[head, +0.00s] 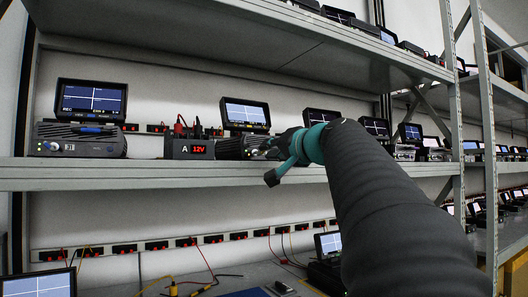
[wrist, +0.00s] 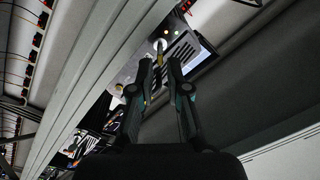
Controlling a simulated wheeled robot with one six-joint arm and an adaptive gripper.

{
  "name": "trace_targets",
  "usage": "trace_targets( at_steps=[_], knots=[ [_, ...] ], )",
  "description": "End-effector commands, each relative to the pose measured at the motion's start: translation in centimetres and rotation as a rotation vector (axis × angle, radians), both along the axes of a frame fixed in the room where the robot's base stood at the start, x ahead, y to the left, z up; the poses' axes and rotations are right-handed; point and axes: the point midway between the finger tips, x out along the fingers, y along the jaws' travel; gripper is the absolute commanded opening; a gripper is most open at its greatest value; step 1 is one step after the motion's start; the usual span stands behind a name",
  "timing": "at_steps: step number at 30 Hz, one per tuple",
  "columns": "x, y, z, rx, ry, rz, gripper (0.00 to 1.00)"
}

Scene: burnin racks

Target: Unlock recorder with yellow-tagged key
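The recorder (head: 230,149) in front of my gripper is a dark box on the middle shelf, below a lit monitor. In the wrist view its grey front (wrist: 182,48) has vent slots, a round lock and small coloured lights. A brassy yellow key (wrist: 159,57) stands at the lock, pointing toward it; how deep it sits cannot be told. My gripper (wrist: 160,66) has one finger on either side of the key, with gaps that look visible on both sides. In the head view my gripper (head: 278,160) is close to the recorder's right end. No tag reads clearly.
Several more units stand to the right. An upper shelf (head: 260,40) runs overhead. Cables lie on the bench below.

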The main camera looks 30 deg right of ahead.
Motion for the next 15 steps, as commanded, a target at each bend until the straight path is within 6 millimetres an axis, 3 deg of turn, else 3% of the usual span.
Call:
trace_targets(
  at_steps=[9,15],
  knots=[
    [-6.4,-0.4,0.0,-0.001,0.000,-0.003,0.16],
    [-8.3,-0.6,0.0,0.001,0.001,-0.001,0.16]
  ],
)
